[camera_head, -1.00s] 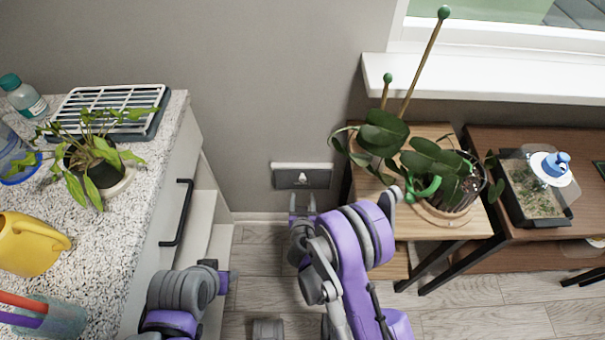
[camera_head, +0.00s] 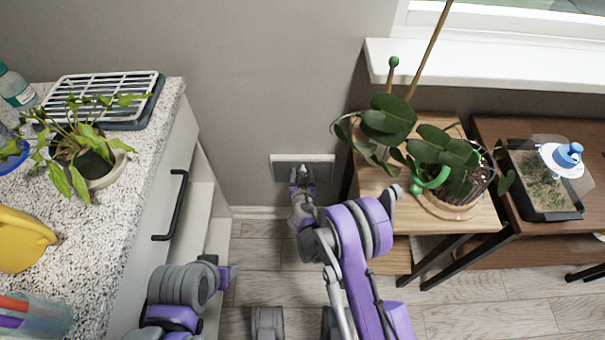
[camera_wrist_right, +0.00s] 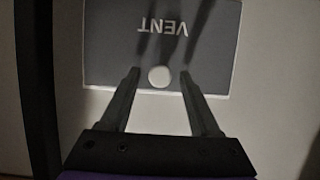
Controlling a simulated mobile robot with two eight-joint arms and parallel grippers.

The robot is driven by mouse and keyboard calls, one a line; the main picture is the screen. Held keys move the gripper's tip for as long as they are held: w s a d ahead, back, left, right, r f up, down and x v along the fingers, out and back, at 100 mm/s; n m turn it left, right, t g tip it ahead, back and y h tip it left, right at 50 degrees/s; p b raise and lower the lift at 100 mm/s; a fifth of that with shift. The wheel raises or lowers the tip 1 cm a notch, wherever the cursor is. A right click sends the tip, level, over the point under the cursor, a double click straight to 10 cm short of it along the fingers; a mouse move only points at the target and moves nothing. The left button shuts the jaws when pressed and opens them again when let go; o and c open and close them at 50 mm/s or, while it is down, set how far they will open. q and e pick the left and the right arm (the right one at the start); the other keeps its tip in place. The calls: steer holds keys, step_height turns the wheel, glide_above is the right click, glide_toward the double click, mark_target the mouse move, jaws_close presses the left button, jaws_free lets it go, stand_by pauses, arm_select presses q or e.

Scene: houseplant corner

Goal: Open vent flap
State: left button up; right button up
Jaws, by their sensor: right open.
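The vent flap (camera_head: 320,164) is a dark grey plate in a light frame, low on the wall between the counter and the wooden stand. In the right wrist view the flap (camera_wrist_right: 110,50) bears the word VENT upside down and a round white knob (camera_wrist_right: 159,77). My right gripper (camera_head: 302,177) is in front of the flap and partly covers it. In the right wrist view its two fingers (camera_wrist_right: 160,73) are open, one on each side of the knob, with visible gaps. My left arm shows at the lower left, but I make out no left gripper fingers.
The speckled counter (camera_head: 130,210) with a black handle (camera_head: 171,205) is to the left. A wooden stand (camera_head: 475,222) with a potted orchid (camera_head: 440,160) is close on the right. A window sill (camera_head: 490,65) is above. Floor (camera_head: 262,250) shows below the vent.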

jaws_close()
stand_by(0.3)
stand_by(1.1)
